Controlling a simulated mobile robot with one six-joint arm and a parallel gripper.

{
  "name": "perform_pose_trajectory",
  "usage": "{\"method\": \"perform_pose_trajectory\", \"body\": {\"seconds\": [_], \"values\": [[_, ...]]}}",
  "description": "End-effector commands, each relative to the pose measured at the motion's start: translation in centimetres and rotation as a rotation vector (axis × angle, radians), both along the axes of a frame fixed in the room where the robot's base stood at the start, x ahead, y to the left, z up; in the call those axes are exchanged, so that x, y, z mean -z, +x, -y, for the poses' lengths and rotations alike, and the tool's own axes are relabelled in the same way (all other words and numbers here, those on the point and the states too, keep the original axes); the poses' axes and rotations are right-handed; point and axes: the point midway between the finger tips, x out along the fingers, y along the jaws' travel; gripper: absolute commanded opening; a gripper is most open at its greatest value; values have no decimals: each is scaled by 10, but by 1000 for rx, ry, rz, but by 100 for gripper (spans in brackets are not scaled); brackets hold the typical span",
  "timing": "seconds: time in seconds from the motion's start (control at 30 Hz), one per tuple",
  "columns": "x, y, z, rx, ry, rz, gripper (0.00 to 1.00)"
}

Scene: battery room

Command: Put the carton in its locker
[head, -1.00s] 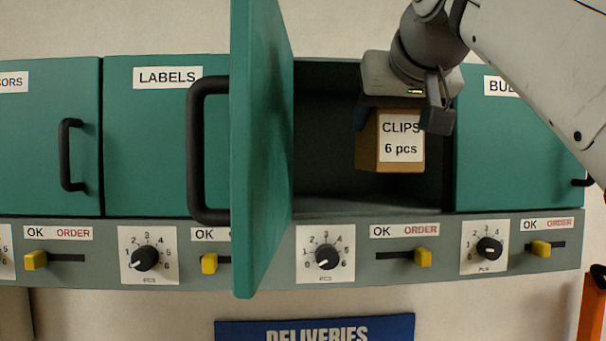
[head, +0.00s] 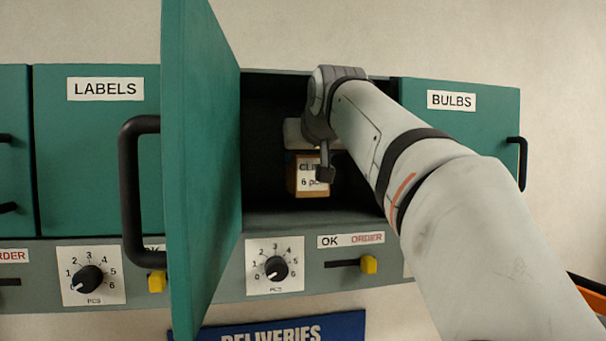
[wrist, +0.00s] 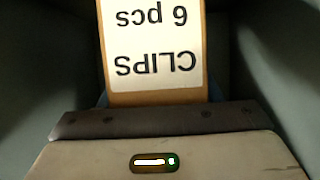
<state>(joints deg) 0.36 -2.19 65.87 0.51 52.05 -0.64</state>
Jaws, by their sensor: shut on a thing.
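The carton (head: 307,179) is a small brown box with a white label reading CLIPS, 6 pcs. My gripper (head: 312,153) is shut on it from above and holds it inside the open locker (head: 268,203). The carton appears a little above the locker floor; contact with the floor cannot be made out. In the wrist view the carton (wrist: 106,60) hangs beyond my gripper (wrist: 155,122), its label upside down. My arm hides the right part of the locker opening.
The open green door (head: 204,150) with its black handle (head: 130,190) stands at the opening's left. Closed LABELS (head: 95,150) and BULBS (head: 470,130) lockers flank it. Below are a dial (head: 276,269) pointing near 0 and a yellow slider (head: 369,265) at ORDER.

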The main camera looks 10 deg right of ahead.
Motion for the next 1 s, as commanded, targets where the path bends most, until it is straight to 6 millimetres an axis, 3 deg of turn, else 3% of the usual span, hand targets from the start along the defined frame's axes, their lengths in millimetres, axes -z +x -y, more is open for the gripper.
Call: {"method": "perform_pose_trajectory", "body": {"seconds": [0.2,0.7,0.73,1.0], "values": [[27,-1,0,1,0,-1,17],[39,4,1,2,0,0,17],[38,4,1,2,0,-1,60],[37,4,1,2,0,-2,80]]}}
